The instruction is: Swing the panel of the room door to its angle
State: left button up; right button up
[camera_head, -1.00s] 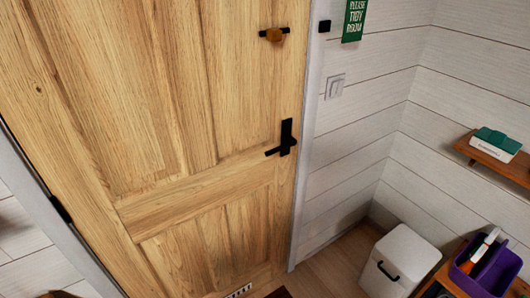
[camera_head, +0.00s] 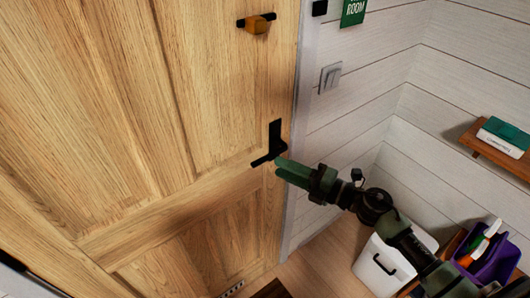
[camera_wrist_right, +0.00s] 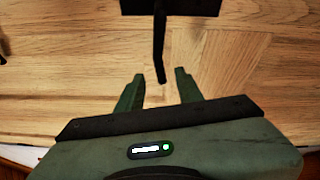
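The room door's wooden panel (camera_head: 140,110) fills the left and middle of the head view and sits against its pale frame (camera_head: 296,130); it looks closed. Its black lever handle (camera_head: 270,148) is near the panel's right edge. My right gripper (camera_head: 279,167) reaches in from the lower right, with its green fingertips at the handle. In the right wrist view, its fingers (camera_wrist_right: 158,85) are open, with the tip of the handle's lever (camera_wrist_right: 160,50) between their ends. I cannot tell whether they touch it. My left gripper is not in view.
A black and orange latch (camera_head: 257,23) is higher on the door. A white bin (camera_head: 376,268) stands by the right wall, below my right arm. A purple caddy (camera_head: 492,262) and a small shelf (camera_head: 490,139) are at the right. Some floor shows by the frame.

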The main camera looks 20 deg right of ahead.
aim_at(262, 158)
jog(key=shift+w+a+r+p, duration=0.2)
jog(key=shift+w+a+p, duration=0.05)
jog(key=shift+w+a, duration=0.25)
jog(key=shift+w+a+r+p, duration=0.15)
jog(key=shift+w+a+p, duration=0.15)
jog(key=shift+a, duration=0.3)
jog(key=x, duration=0.3)
jog(key=shift+w+f+p, duration=0.3)
jog(key=shift+w+p, duration=0.1)
jog(key=shift+w+a, duration=0.15)
jog(key=shift+a, duration=0.1)
grip_shut()
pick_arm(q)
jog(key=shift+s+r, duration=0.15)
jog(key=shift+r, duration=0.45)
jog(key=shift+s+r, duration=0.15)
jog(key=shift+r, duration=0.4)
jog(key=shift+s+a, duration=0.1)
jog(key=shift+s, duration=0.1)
